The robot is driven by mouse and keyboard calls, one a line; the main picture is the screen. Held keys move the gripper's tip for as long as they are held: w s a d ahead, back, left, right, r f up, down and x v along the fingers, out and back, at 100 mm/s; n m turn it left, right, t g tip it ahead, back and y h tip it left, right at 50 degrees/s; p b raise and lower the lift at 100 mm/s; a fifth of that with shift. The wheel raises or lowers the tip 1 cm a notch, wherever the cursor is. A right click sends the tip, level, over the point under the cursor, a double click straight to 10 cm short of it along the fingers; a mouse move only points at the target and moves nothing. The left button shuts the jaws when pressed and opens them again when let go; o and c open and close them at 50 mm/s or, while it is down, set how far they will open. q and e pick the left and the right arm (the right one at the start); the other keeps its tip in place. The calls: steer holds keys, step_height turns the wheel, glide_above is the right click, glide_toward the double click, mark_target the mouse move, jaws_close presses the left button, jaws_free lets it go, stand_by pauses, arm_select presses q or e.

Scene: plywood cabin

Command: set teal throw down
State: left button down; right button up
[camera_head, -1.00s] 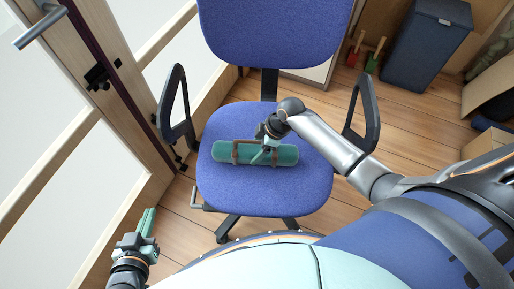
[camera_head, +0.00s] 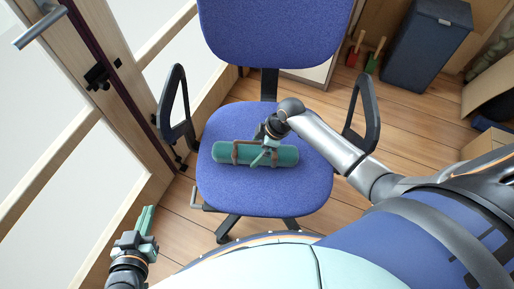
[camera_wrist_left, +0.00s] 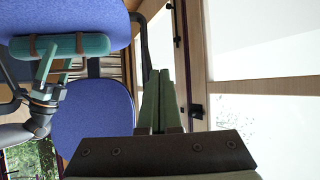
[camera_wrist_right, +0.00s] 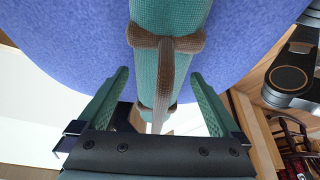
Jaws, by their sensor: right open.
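The teal throw (camera_head: 288,154) is a rolled bundle with brown straps, lying across the seat of the blue office chair (camera_head: 265,194). It also shows in the left wrist view (camera_wrist_left: 95,43) and in the right wrist view (camera_wrist_right: 160,14). My right gripper (camera_head: 264,158) is at the throw; in the right wrist view its fingers (camera_wrist_right: 157,88) are spread apart, with the throw and a brown strap (camera_wrist_right: 166,70) between and beyond them. My left gripper (camera_head: 148,222) is away from the chair at the lower left. Its fingers (camera_wrist_left: 159,90) lie close together with nothing visible between them.
The chair's armrests (camera_head: 176,108) flank the seat, and its backrest (camera_head: 275,30) rises behind. A glazed door (camera_head: 60,100) stands at the left. A dark blue bin (camera_head: 427,45) stands at the back right. Wooden floor (camera_head: 400,120) is open right of the chair.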

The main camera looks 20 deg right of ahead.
steer(key=shift+d+r, duration=0.1)
steer(key=shift+r, duration=0.35)
steer(key=p+v, duration=0.1)
steer(key=v, duration=0.1)
steer(key=shift+s+d+r, duration=0.1)
steer(key=shift+d+r, duration=0.1)
steer(key=shift+r, duration=0.1)
arm_select(q)
steer(key=s+p, duration=0.1)
steer(key=s+f+g+p, duration=0.1)
steer(key=s+g+p, duration=0.1)
steer(key=shift+s+d+f+n, duration=0.1)
steer(key=shift+d+f+n, duration=0.2)
steer(key=shift+d+f, duration=0.1)
arm_select(e)
steer(key=v, duration=0.8)
steer(key=shift+s+d+r, duration=0.15)
steer(key=shift+r, duration=0.1)
